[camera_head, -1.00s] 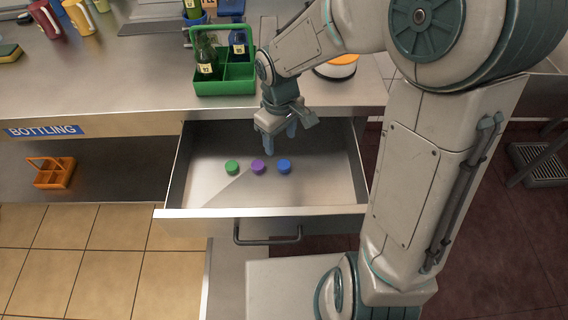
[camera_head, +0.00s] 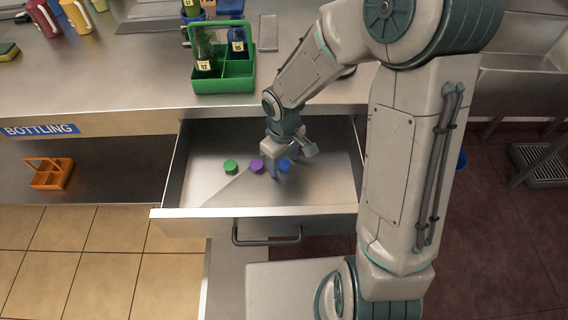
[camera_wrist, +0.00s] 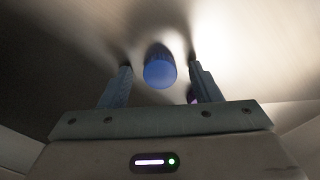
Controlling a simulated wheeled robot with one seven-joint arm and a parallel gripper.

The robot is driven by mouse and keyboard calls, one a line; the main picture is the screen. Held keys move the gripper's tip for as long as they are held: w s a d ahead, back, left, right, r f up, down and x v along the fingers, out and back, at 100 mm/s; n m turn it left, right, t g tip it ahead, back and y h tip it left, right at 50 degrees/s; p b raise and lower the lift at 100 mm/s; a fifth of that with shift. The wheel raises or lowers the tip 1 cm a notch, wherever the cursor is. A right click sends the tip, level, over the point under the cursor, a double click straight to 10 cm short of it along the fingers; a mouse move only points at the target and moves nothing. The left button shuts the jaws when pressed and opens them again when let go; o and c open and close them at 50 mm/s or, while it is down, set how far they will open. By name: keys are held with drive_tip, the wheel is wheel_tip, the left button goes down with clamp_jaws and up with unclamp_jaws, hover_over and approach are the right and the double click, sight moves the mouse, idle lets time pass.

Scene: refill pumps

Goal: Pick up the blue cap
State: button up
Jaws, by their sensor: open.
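The blue cap (camera_head: 285,166) lies on the floor of the open drawer (camera_head: 322,190), at the right of a row of caps. In the head view my gripper partly covers it. In the wrist view the blue cap (camera_wrist: 160,70) shows between the tips of my two fingers. My gripper (camera_head: 276,172) is low inside the drawer. It is open, and the wrist view (camera_wrist: 160,78) shows a gap between each finger and the cap.
A purple cap (camera_head: 257,167) lies close to the left of the blue one, and a green cap (camera_head: 231,167) lies further left. Drawer walls surround them. A green bottle carrier (camera_head: 224,86) stands on the counter behind.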

drive_tip(key=c, duration=0.8)
drive_tip(key=shift+c, duration=0.3)
drive_tip(key=shift+r, duration=0.15)
